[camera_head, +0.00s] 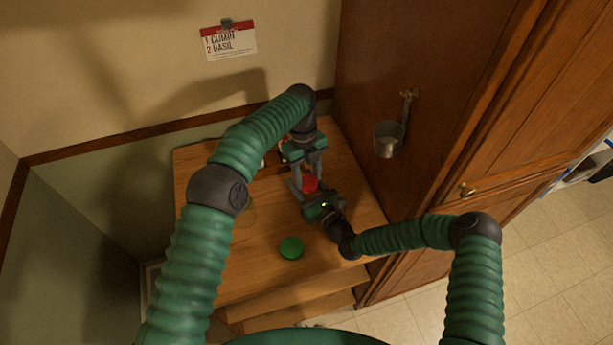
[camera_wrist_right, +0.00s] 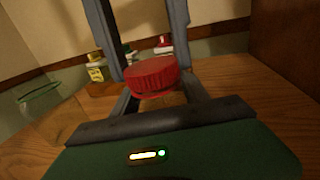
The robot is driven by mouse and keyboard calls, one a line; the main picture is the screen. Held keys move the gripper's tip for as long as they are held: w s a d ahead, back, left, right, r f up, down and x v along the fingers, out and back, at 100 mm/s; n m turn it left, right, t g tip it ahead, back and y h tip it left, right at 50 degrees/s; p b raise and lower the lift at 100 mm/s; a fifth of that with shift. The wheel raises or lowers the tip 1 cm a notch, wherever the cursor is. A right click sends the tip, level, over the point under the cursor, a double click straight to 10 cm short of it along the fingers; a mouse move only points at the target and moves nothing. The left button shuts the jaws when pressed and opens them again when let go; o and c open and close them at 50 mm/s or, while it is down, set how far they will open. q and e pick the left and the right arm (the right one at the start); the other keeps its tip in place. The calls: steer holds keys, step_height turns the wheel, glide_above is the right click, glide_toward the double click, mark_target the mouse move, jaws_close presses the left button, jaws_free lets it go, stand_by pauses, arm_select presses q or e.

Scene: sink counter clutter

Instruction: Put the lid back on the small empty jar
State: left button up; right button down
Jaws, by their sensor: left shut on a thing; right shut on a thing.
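A red lid (camera_head: 310,184) sits between the fingers of both grippers in the head view. It also shows large in the right wrist view (camera_wrist_right: 152,76). My left gripper (camera_head: 308,176) comes down from above and is shut on the red lid. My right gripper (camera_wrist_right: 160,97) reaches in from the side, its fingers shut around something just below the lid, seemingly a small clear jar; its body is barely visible. Whether the lid is seated cannot be told. A green lid (camera_head: 291,247) lies on the table. An open clear glass jar (camera_wrist_right: 48,108) with a greenish rim stands left of my right gripper.
Spice jars (camera_wrist_right: 97,67) stand on a small wooden rack (camera_wrist_right: 103,89) at the back. A note (camera_head: 229,41) hangs on the wall. A metal cup (camera_head: 388,140) hangs on the wooden cabinet at the right. The table's front right is clear.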

arm_select(q)
steer(key=m, duration=0.3)
steer(key=shift+w+d, duration=0.15)
steer(key=shift+w, duration=0.05)
arm_select(e)
steer(key=shift+s, duration=0.1)
arm_select(q)
steer(key=m, duration=0.3)
steer(key=m+y, duration=0.1)
steer(key=shift+w+d+m, duration=0.1)
steer(key=shift+d+m, duration=0.2)
steer(key=shift+m, duration=0.1)
arm_select(e)
steer(key=shift+s, duration=0.1)
arm_select(q)
steer(key=shift+a+r, duration=0.1)
arm_select(e)
steer(key=shift+a, duration=0.1)
arm_select(q)
steer(key=o, duration=1.3)
